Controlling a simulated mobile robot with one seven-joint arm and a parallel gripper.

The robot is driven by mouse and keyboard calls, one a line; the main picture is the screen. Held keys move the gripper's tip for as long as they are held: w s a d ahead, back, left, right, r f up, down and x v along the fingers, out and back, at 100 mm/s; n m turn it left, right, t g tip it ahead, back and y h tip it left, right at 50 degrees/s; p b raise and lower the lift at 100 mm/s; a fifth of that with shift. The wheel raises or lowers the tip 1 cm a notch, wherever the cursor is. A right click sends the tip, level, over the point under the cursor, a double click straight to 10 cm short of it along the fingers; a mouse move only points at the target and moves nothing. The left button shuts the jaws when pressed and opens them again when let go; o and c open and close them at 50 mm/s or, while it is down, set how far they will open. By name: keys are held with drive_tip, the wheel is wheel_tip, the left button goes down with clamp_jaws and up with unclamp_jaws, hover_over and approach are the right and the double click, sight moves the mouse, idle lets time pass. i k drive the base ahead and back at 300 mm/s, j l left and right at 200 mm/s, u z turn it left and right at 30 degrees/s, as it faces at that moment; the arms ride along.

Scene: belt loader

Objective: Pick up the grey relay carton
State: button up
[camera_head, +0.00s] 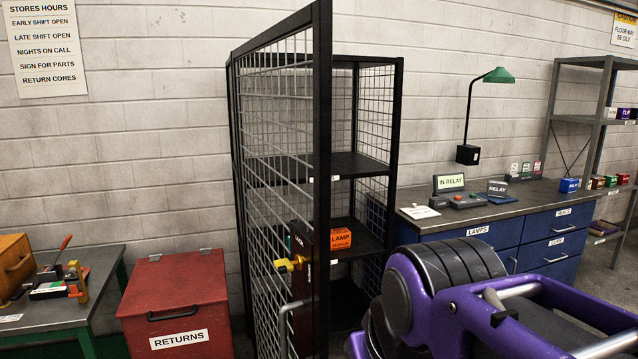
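A small grey carton labelled RELAY (497,188) stands on a dark blue pad (503,200) on the grey counter, right of the middle of the picture. Its label faces me. My purple arm fills the lower right foreground, in front of the blue drawers. My gripper's fingers do not show, so I cannot see whether it is open or holds anything.
A counter device with a display reading IN RELAY (449,183) stands left of the carton. A green lamp (498,75) is behind it. A black mesh cage (322,120) with its door open holds an orange LAMP box (340,238). A red RETURNS bin (175,300) stands left.

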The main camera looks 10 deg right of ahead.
sight(496, 189)
drive_tip(key=z, duration=1.4)
drive_tip(key=i+l+z, duration=0.25)
drive_tip(key=i, duration=0.3)
drive_tip(key=i+l+z, duration=0.25)
drive_tip(key=i, duration=0.3)
drive_tip(key=i+l+z, duration=0.2)
drive_tip(key=i, duration=0.35)
drive_tip(key=i+l+u, duration=0.15)
drive_tip(key=i, duration=1)
drive_tip(key=i+j+z, duration=0.15)
drive_tip(key=i, duration=1.05)
drive_tip(key=i+l+u, duration=0.1)
drive_tip(key=i+u, duration=0.2)
drive_tip(key=i, duration=0.15)
drive_tip(key=i+l+u, duration=0.25)
drive_tip(key=i, duration=0.2)
drive_tip(key=i+u, duration=0.15)
drive_tip(key=u, duration=0.25)
drive_tip(key=i+u, duration=0.15)
drive_tip(key=u, duration=0.3)
drive_tip(key=i+u, duration=0.15)
drive_tip(key=u, duration=0.25)
